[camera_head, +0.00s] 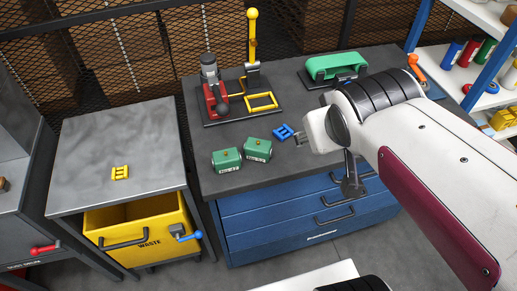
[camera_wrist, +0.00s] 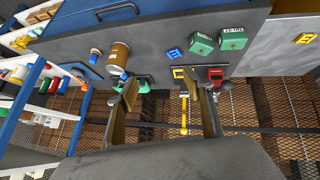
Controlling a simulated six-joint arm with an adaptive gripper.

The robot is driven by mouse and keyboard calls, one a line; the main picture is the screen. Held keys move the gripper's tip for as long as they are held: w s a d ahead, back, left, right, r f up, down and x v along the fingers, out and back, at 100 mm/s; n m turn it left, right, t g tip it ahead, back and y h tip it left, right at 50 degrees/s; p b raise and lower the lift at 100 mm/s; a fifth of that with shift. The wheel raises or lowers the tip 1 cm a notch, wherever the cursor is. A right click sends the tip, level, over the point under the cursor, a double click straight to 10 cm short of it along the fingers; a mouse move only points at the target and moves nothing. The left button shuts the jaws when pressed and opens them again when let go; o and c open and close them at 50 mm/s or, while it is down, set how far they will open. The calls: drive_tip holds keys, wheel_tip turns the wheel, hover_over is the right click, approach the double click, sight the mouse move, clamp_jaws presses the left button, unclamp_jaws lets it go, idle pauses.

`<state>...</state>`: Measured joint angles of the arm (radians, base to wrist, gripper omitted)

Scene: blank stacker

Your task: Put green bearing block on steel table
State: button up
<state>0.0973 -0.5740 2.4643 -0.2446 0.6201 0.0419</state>
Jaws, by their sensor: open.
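Two green bearing blocks with dark labels stand side by side near the front left of the dark workbench, one on the left (camera_head: 227,159) and one on the right (camera_head: 258,150). Both also show in the wrist view, at upper right, one (camera_wrist: 203,43) beside the other (camera_wrist: 232,38). The steel table (camera_head: 120,143) is the grey-topped stand to the left of the workbench, with a yellow piece (camera_head: 120,172) on it. In the wrist view my gripper (camera_wrist: 160,92) is open and empty, apart from both blocks. In the head view my arm largely hides it.
A blue piece (camera_head: 284,132) lies right of the blocks. Behind them stand a red and yellow press (camera_head: 214,98) and a green machine (camera_head: 335,66). A brown cylinder (camera_wrist: 118,58) shows in the wrist view. A yellow waste bin (camera_head: 145,232) sits under the steel table, whose top is mostly clear.

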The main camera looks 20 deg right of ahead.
sight(270, 149)
drive_tip(key=w+d+f+n+t+y, duration=0.1)
drive_tip(key=w+d+f+n+t, duration=0.2)
drive_tip(key=w, duration=0.7)
drive_tip(key=w+d+f+n+t, duration=0.1)
drive_tip(key=w+d+n, duration=0.3)
drive_tip(key=w, duration=0.5)
drive_tip(key=a+f+n+y, duration=0.1)
drive_tip(key=f+y, duration=0.2)
drive_tip(key=f, duration=0.1)
drive_tip(key=s+a+f+n+g+y, duration=0.1)
drive_tip(key=a+f+y, duration=0.1)
drive_tip(key=f+y, duration=0.1)
drive_tip(key=s+a+f+n+g+y, duration=0.1)
drive_tip(key=a+f+y, duration=0.1)
drive_tip(key=f, duration=0.3)
drive_tip(key=shift+n+y, duration=0.3)
drive_tip(key=shift+y, duration=0.2)
drive_tip(key=s+y, duration=0.1)
drive_tip(key=s+a+f+g+y, duration=0.1)
drive_tip(key=s, duration=0.1)
drive_tip(key=s+a+f+y, duration=0.1)
drive_tip(key=shift+s+a+n+g, duration=0.2)
drive_tip(key=shift+s+n+g, duration=0.15)
drive_tip(key=shift+n+g, duration=0.05)
drive_tip(key=shift+s+a+y, duration=0.2)
drive_tip(key=shift+s+y, duration=0.3)
drive_tip(key=shift+a, duration=0.1)
drive_tip(key=shift+x, duration=1.2)
